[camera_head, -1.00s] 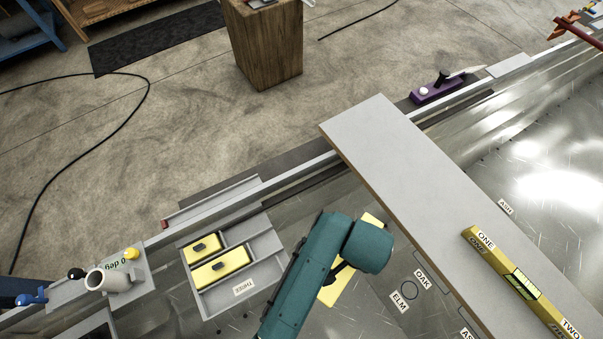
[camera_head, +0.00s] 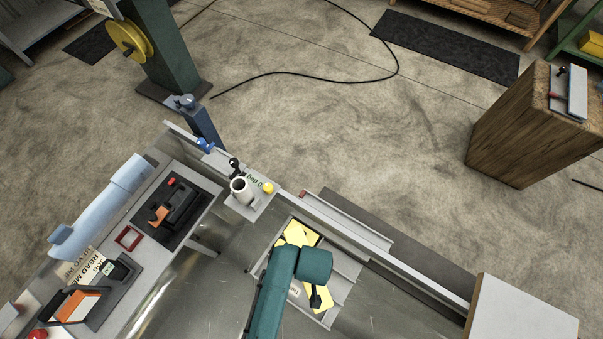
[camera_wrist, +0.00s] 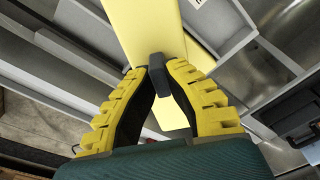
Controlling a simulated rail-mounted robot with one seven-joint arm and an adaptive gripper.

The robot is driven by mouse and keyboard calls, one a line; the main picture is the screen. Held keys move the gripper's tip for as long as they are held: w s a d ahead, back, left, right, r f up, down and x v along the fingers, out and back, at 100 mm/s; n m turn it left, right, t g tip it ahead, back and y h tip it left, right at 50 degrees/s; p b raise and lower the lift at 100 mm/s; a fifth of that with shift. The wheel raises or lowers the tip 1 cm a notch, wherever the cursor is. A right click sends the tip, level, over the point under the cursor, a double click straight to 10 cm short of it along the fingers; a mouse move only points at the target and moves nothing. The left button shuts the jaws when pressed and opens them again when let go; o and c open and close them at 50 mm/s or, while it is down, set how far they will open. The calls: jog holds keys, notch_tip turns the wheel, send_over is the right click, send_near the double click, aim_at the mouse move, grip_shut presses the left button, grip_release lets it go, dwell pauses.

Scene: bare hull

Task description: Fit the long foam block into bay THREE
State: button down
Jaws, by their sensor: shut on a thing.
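My gripper (camera_wrist: 157,85) is shut on the dark knob of the long yellow foam block (camera_wrist: 148,28). In the head view, part of this block (camera_head: 321,302) shows below my teal wrist, over the lower part of the grey bay tray (camera_head: 346,266). Shorter yellow blocks (camera_head: 298,232) show in the tray's upper part, partly behind my arm. A white label (camera_head: 294,289) on the tray is partly covered and hard to read. In the wrist view, grey tray walls (camera_wrist: 90,50) run beneath the block. I cannot tell whether the block touches the tray.
A mount with a white cylinder (camera_head: 240,188) and a yellow knob stands left of the tray. A grey rail (camera_head: 390,268) runs behind it. A pale panel (camera_head: 510,310) is at lower right. A bench with tools (camera_head: 170,210) lies at left.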

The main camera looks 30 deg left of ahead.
jog(key=s+a+f+n+p, duration=0.2)
jog(key=s+n, duration=0.5)
jog(key=shift+g, duration=0.3)
jog(key=f+b, duration=0.1)
jog(key=f, duration=0.2)
jog(key=f+b, duration=0.1)
jog(key=f, duration=0.2)
jog(key=f+b, duration=0.2)
jog(key=f, duration=0.2)
jog(key=shift+s+d, duration=0.25)
jog(key=shift+s, duration=0.05)
jog(key=c, duration=1.2)
grip_release()
jog(key=shift+r, duration=0.1)
jog(key=shift+c, duration=0.2)
notch_tip(320, 180, up, 12)
jog(key=d+p, duration=0.1)
jog(key=p, duration=0.3)
jog(key=shift+d+p, duration=0.2)
jog(key=shift+p, duration=0.15)
